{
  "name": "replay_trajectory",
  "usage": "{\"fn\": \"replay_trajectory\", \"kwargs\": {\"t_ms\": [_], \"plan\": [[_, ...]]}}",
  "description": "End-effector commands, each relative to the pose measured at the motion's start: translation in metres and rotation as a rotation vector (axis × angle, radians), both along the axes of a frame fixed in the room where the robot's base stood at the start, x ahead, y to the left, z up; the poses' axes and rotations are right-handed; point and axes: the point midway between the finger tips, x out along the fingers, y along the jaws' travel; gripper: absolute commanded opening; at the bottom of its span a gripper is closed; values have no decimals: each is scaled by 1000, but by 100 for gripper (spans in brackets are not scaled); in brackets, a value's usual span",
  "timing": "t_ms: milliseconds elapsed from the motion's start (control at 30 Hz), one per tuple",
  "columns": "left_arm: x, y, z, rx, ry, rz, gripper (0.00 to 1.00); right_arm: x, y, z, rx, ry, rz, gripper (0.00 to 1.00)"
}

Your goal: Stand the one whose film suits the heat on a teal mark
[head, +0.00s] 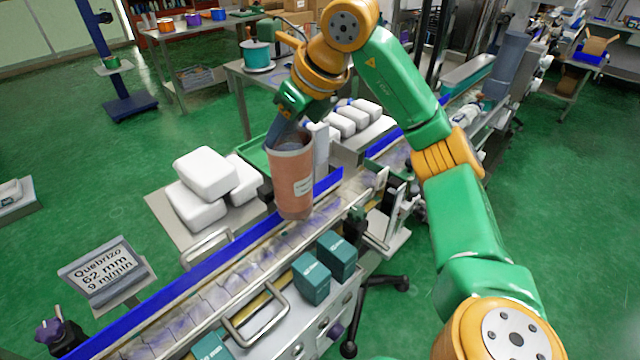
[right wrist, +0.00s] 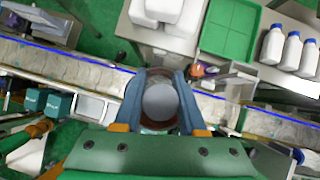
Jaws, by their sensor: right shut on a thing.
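My right gripper (head: 288,128) is shut on a salmon-brown cylinder (head: 291,180) with a pale label whose print is too small to read. The cylinder is held upright, in front of the conveyor (head: 215,300) in the head view. In the right wrist view the two fingers of the gripper (right wrist: 160,95) stand on either side of the cylinder (right wrist: 160,103), seen from above with a round grey top. I cannot make out a teal mark. My left gripper is in neither view.
Teal boxes (head: 312,280) stand along the conveyor's near side. White packs (head: 205,172) lie on a table behind it. A sign (head: 104,268) reads "Quebrizo 62 mm 9 m/min". The right wrist view shows a green tray (right wrist: 232,30) and white bottles (right wrist: 290,50).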

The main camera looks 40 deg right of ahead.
Motion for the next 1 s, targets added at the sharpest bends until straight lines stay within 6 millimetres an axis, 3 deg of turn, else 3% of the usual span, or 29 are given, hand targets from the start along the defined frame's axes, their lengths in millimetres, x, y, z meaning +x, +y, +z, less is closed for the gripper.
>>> {"fn": "replay_trajectory", "kwargs": {"t_ms": [100, 433, 833, 867, 967, 1000], "plan": [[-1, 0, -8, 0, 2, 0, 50, -1, -1, -30, -3, 4, 0, 0], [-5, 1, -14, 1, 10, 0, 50, -2, -1, -91, -3, 3, -1, 0], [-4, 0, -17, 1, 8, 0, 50, -1, 1, -101, 0, -1, 1, 0], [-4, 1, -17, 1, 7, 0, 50, -1, 0, -102, -1, 1, 1, 43], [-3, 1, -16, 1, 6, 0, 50, -1, 0, -101, -1, 2, 0, 70], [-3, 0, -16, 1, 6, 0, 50, -1, 0, -100, -1, 2, 0, 70]]}}
